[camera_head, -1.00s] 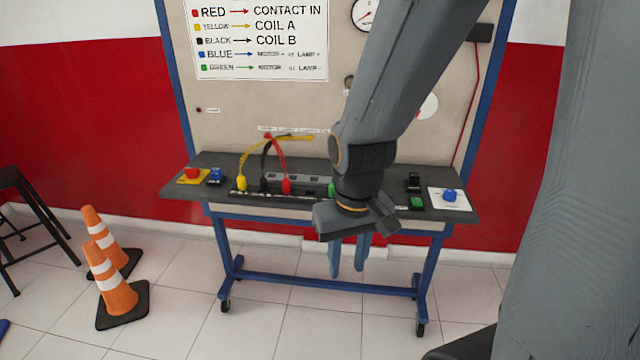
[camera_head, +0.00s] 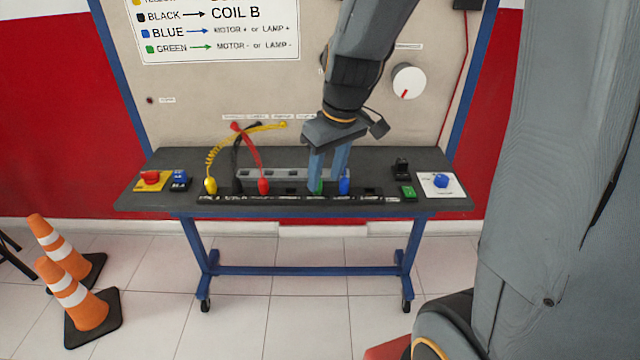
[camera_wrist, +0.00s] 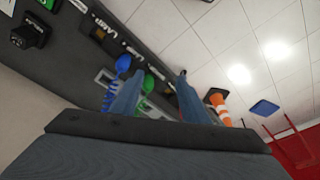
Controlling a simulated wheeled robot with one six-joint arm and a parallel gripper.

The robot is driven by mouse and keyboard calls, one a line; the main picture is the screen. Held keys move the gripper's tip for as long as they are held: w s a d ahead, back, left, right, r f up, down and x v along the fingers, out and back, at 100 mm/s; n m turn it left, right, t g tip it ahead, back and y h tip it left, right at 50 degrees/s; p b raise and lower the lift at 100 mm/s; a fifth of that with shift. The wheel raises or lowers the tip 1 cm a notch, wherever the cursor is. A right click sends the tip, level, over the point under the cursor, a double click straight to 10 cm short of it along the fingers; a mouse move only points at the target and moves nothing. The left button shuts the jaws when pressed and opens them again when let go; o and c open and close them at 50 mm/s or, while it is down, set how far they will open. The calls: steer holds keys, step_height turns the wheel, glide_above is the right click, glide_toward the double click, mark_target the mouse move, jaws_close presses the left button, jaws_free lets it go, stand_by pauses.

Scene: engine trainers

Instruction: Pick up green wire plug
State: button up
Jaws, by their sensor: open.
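The green wire plug (camera_head: 317,187) stands in the black socket strip on the bench, partly hidden behind a finger of my gripper (camera_head: 327,178). My gripper points down over the strip, with its fingers apart and empty. In the wrist view the green plug (camera_wrist: 149,82) shows between the two fingers of my gripper (camera_wrist: 155,80), nearer the left one. The blue plug (camera_head: 344,182) stands just right of the green one. It also shows in the wrist view (camera_wrist: 123,64), by the left fingertip. I cannot tell whether a finger touches either plug.
Yellow (camera_head: 211,185) and red (camera_head: 263,186) plugs with looped wires stand left on the strip, with a black wire between. A red button (camera_head: 150,177), a green button (camera_head: 408,192) and a blue knob (camera_head: 441,180) sit on the bench. The upright panel rises behind.

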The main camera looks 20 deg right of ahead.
steer(key=shift+n, duration=0.7)
steer(key=shift+w+f+p, duration=1.05)
steer(key=shift+w+f, duration=1.65)
steer(key=shift+f, duration=0.15)
jaws_close()
steer(key=shift+r, duration=0.1)
